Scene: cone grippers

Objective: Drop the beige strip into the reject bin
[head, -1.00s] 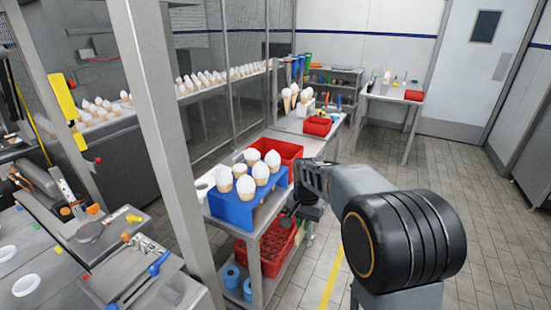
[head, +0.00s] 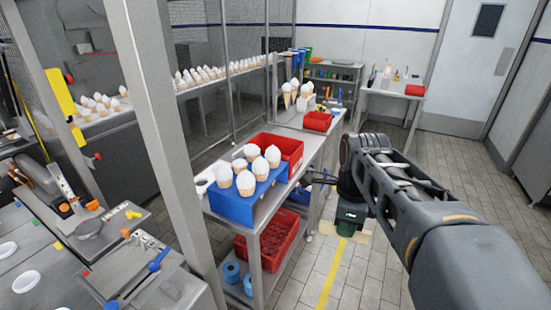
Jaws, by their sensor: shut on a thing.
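My gripper (head: 347,226) hangs over the floor to the right of the steel table. It is shut on a beige strip (head: 361,236), whose two ends stick out on either side of the dark jaws. The middle of the strip is hidden by the jaws. A red open bin (head: 291,150) stands on the table behind the blue cone rack, left of and beyond my gripper. I cannot read a label to tell whether it is the reject bin.
The blue rack (head: 232,208) holds several white-topped cones on the table's near end. A red crate (head: 268,247) and blue rolls (head: 232,272) sit on the lower shelf. A smaller red box (head: 317,122) lies farther along. A steel post (head: 160,130) stands left. The floor at right is clear.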

